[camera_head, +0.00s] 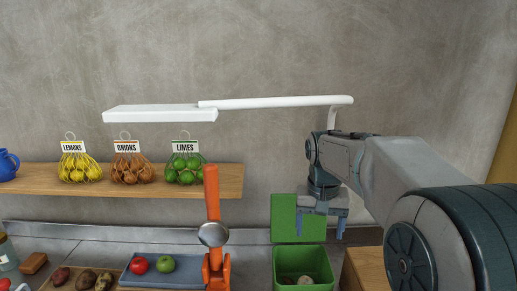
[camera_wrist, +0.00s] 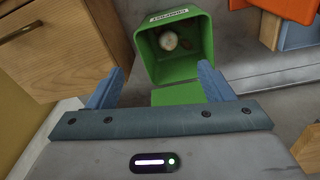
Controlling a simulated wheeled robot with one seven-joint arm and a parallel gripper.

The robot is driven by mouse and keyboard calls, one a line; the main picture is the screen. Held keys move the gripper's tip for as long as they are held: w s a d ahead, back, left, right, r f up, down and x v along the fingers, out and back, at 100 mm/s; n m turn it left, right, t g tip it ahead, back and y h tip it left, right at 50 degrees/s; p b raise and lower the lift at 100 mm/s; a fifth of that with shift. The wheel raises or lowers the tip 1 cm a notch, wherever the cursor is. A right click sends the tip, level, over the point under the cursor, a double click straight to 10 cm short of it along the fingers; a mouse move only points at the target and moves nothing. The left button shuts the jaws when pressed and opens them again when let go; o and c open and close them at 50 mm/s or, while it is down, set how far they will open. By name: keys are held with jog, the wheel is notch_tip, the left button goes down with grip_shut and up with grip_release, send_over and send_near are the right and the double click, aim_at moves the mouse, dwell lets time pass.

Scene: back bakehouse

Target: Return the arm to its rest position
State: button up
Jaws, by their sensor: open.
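My gripper (camera_head: 320,226) hangs pointing down in the head view, its two blue-grey fingers apart with nothing between them. In the wrist view its fingers (camera_wrist: 161,74) are spread wide and empty. The gripper is above a green bin (camera_head: 279,272) whose green lid stands raised behind it. The bin also shows in the wrist view (camera_wrist: 146,59), with a label on its rim and a pale rounded item (camera_wrist: 168,41) inside. My arm reaches in from the right of the head view.
A wooden shelf (camera_head: 215,180) at left holds netted lemons, onions and limes. Below are an orange stand (camera_head: 213,200), a blue tray (camera_head: 185,280) with a red and a green fruit, and a board of produce. A wooden drawer unit (camera_wrist: 55,50) stands beside the bin. A white lamp (camera_head: 160,114) is above.

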jog(key=s+f+n+t, duration=0.1)
jog(key=s+f, duration=0.1)
jog(key=s, duration=0.8)
jog(key=s+f+n+t, duration=0.1)
jog(key=s+f+t, duration=0.1)
jog(key=s, duration=0.8)
jog(key=shift+s+d+f+y, duration=0.15)
jog(key=shift+s+f+y, duration=0.15)
jog(key=shift+f, duration=0.4)
